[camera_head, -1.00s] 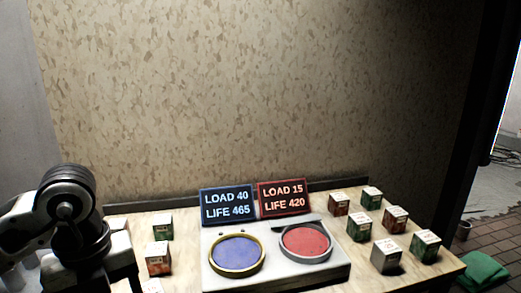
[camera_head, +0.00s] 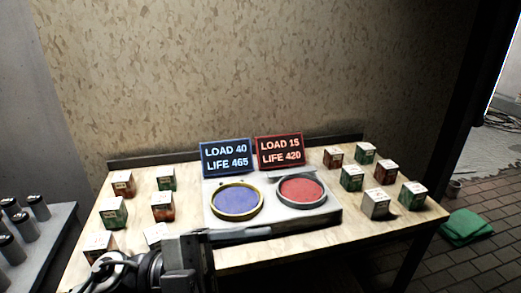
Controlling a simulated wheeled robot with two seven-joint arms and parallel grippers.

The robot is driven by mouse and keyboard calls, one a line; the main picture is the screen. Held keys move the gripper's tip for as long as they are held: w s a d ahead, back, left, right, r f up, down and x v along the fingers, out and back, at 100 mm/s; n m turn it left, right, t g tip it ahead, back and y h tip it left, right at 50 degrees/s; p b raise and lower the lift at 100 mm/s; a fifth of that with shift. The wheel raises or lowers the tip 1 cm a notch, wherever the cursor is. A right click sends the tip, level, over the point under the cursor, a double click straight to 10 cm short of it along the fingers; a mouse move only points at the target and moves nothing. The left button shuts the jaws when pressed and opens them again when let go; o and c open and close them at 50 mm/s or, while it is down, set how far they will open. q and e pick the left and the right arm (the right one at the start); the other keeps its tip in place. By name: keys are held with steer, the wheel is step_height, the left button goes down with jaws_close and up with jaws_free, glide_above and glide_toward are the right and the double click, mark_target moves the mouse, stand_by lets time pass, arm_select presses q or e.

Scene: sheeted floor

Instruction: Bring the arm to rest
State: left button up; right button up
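My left arm comes in low at the bottom of the head view, in front of the table's near edge. Its gripper (camera_head: 188,262) is seen from behind, beside a white-topped box. The fingertips are not clear, so I cannot tell whether it is open or shut or holds anything. My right gripper is not in view.
A wooden table (camera_head: 255,255) bears a pale device with a blue round pan (camera_head: 237,201) and a red round pan (camera_head: 302,190). Blue (camera_head: 227,157) and red (camera_head: 281,152) signs stand behind. Small boxes (camera_head: 163,207) flank it. Cylinders (camera_head: 25,225) stand at left; green cloth (camera_head: 466,228) lies right.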

arm_select(q)
steer(key=w+a+f+n+t+y, duration=0.4)
steer(key=f+n+t+y, duration=0.1)
steer(key=n+t, duration=0.55)
steer(key=w+a+f+n+t+y, duration=0.4)
steer(key=a+f+n+t+y, duration=0.1)
steer(key=n+t, duration=0.5)
steer(key=s+a+f+n+g+y, duration=0.2)
steer(key=s+f+n+g+y, duration=0.1)
steer(key=f, duration=0.7)
steer(key=s+a+f+n+g+y, duration=0.2)
steer(key=s+f+n+g+y, duration=0.1)
steer(key=s+f, duration=0.4)
step_height(320, 180, down, 3)
steer(key=g+y, duration=0.1)
steer(key=g, duration=0.1)
steer(key=shift+a+n+g, duration=0.25)
steer(key=shift+n+g, duration=0.1)
